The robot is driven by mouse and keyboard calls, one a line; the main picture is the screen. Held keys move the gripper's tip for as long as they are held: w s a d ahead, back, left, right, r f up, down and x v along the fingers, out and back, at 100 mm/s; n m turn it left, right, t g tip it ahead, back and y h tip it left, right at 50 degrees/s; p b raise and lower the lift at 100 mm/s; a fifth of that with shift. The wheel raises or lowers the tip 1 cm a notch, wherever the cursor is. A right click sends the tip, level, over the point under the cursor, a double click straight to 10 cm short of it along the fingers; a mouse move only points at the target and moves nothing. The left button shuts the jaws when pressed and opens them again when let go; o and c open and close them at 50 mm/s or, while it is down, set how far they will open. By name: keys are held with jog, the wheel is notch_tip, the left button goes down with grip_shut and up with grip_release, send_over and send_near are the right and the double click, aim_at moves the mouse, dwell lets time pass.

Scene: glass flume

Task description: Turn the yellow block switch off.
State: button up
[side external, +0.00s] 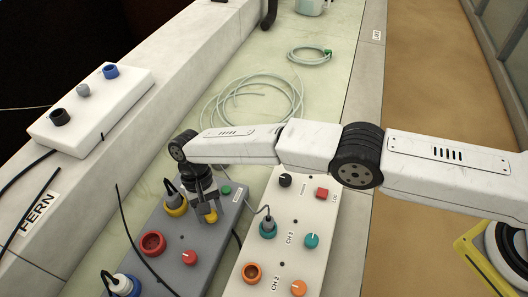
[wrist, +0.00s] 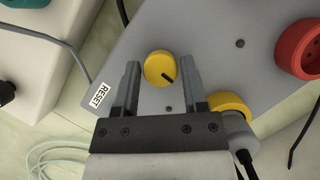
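The yellow block switch is a round yellow knob (wrist: 160,68) with a dark pointer mark toward the lower right in the wrist view. It sits on a grey panel box (wrist: 215,30). In the side view the knob (side external: 211,216) shows partly below my gripper (side external: 207,208). My gripper (wrist: 160,64) is open, with one finger on each side of the knob and visible gaps between. I cannot tell how deep the fingertips reach around it. A yellow socket (wrist: 229,101) with a grey plug and black cable is close to the right finger.
The grey box also carries a red socket (side external: 152,243), a red knob (side external: 190,257) and a green button (side external: 226,190). A white control box (side external: 253,240) stands to its right. Another white box (side external: 92,108) is at left. Loose cables cross nearby. Coiled tubing (side external: 265,97) lies behind.

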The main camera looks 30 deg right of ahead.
jog(key=shift+o, duration=1.1)
jog(key=shift+r, duration=0.1)
jog(key=shift+v, duration=2.3)
notch_tip(320, 180, up, 7)
jog(key=shift+r, duration=0.1)
jog(key=shift+w, duration=0.15)
